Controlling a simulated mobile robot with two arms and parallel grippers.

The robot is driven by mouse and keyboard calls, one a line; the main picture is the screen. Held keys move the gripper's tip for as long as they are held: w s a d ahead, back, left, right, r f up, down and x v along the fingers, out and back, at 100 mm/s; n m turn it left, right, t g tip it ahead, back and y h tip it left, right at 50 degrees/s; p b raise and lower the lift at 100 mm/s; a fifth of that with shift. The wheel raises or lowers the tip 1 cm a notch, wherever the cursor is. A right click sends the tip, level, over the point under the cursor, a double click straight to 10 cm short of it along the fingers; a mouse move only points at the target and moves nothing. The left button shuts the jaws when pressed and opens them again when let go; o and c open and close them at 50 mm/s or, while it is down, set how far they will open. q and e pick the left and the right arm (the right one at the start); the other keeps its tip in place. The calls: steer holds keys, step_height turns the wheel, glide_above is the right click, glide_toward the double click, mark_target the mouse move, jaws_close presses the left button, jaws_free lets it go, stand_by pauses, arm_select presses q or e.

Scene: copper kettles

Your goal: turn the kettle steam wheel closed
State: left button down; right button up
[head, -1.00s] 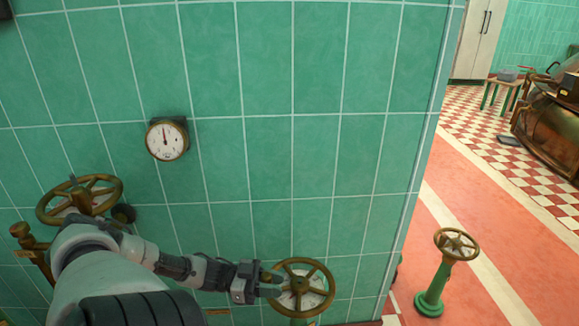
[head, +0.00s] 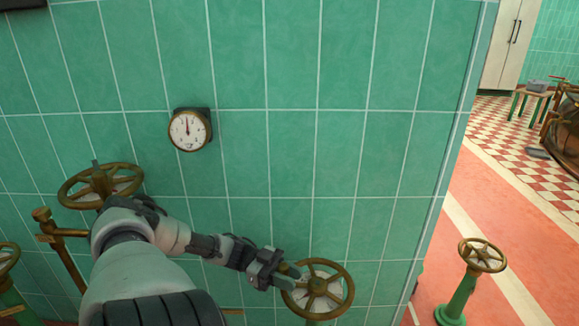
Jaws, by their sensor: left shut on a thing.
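A brass hand wheel (head: 330,291) with several spokes stands low in front of the green tiled wall, at the bottom middle of the head view. My left gripper (head: 288,276) reaches it from the left and is shut on the left part of its rim. The fingertips partly hide that section of rim. I cannot tell from a label whether this is the steam wheel. My right gripper is not in view.
A second brass wheel (head: 101,185) is on the left behind my arm, beside a brass pipe (head: 62,249). A gauge (head: 189,130) hangs on the wall. Another wheel on a green pedestal (head: 459,301) stands right, on open red floor. A small table (head: 531,96) is farther back.

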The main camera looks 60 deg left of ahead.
arm_select(q)
steer(key=shift+w+r, duration=0.1)
steer(key=c, duration=0.9)
jaws_free()
steer(key=shift+o, duration=0.2)
steer(key=v, duration=1)
steer(key=shift+s+a, duration=0.2)
steer(key=shift+a, duration=0.15)
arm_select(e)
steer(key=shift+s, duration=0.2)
